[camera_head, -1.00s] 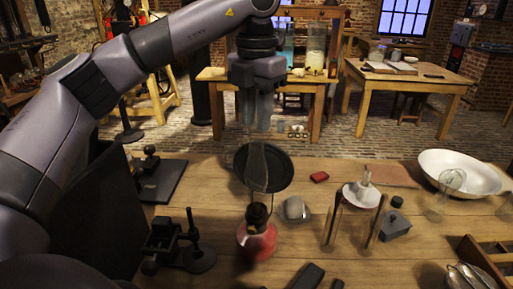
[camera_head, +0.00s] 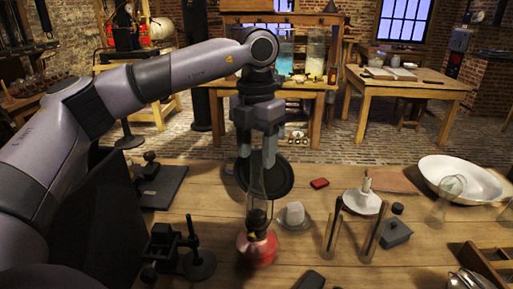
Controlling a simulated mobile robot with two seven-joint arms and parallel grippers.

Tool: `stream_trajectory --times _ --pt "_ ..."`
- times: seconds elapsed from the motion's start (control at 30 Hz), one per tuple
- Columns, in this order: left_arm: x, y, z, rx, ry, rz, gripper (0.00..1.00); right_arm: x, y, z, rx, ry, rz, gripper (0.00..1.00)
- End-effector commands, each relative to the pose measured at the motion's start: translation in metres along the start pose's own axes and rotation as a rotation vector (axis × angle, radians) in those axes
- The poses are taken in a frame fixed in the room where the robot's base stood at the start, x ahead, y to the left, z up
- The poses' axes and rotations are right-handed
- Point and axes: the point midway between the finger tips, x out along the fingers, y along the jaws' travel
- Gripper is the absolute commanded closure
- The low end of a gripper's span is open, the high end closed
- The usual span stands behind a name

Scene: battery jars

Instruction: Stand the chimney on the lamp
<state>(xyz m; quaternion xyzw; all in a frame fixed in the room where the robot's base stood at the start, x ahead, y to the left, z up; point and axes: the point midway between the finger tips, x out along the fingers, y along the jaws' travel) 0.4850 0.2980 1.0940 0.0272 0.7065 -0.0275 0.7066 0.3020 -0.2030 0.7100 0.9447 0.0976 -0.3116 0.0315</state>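The clear glass chimney (camera_head: 257,182) is upright above the red lamp (camera_head: 257,247), in line with its dark burner. Its lower end is at or just over the burner; I cannot tell whether it is seated. My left gripper (camera_head: 257,158) points straight down with its fingers on both sides of the chimney's upper part and appears shut on it. The lamp stands upright on the wooden table. My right gripper is not in view.
A dark round plate (camera_head: 280,177) is behind the chimney. A whitish cup (camera_head: 294,214) stands close right of the lamp. A dark stand (camera_head: 199,263) is to the left.

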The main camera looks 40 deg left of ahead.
Motion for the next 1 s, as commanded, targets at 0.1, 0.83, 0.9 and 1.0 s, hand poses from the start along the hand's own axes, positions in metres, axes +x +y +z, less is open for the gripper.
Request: stream_trajectory --times 0.1,0.83,0.9,1.0 --pt "0.0 0.0 0.0 0.0 0.0 0.0 0.46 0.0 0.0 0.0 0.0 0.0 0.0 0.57" --pt "-0.099 -0.001 0.001 0.001 -0.002 -0.001 0.46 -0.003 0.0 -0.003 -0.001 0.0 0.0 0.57" --pt "-0.11 -0.001 0.001 0.001 -0.001 0.001 0.46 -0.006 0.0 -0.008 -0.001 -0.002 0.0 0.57" --pt "-0.119 -0.001 0.0 0.002 0.0 0.0 0.46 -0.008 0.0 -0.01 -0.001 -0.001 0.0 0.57"
